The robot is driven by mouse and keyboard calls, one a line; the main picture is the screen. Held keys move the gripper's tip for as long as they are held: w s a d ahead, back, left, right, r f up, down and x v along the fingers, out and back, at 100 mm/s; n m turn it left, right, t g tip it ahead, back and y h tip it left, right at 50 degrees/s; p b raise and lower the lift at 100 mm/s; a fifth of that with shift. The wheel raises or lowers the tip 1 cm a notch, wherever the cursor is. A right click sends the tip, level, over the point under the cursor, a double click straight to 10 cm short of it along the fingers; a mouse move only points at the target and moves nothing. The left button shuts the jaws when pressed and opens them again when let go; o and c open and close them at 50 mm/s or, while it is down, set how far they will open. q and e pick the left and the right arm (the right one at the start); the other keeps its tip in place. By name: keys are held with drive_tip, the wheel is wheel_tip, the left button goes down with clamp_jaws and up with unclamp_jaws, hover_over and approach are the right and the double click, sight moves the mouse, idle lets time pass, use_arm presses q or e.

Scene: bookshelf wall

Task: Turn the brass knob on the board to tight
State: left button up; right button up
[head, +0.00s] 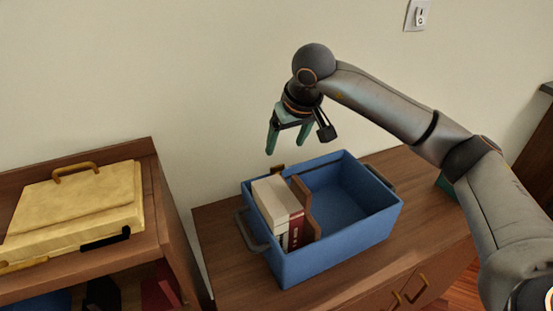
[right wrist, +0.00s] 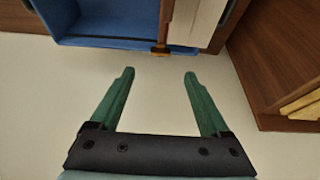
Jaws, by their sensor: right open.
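A brown board (head: 302,205) with a wavy top edge stands as a divider inside the blue crate (head: 335,248). In the right wrist view the board (right wrist: 166,18) ends at a small brass knob (right wrist: 161,49) on the crate's outer wall side. In the head view a small brass-brown piece (head: 277,169) at the back rim looks like this knob. My right gripper (head: 284,149) is open and empty, pointing down above the crate's back rim near the wall. In the right wrist view the knob lies just beyond the gap between its fingertips (right wrist: 160,72), apart from both. My left gripper is not in view.
Cream and red books (head: 272,200) stand left of the board; the crate's right part is empty. The crate rests on a wooden cabinet (head: 219,222). A yellow case (head: 75,210) lies on the left shelf. A pale wall (head: 215,80) rises behind.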

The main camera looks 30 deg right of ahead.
sight(277, 166)
drive_tip(key=p+x, duration=0.1)
drive_tip(key=x, duration=0.8)
drive_tip(key=shift+w+f, duration=0.15)
drive_tip(key=shift+f, duration=0.15)
drive_tip(key=shift+c, duration=0.2)
clamp_jaws()
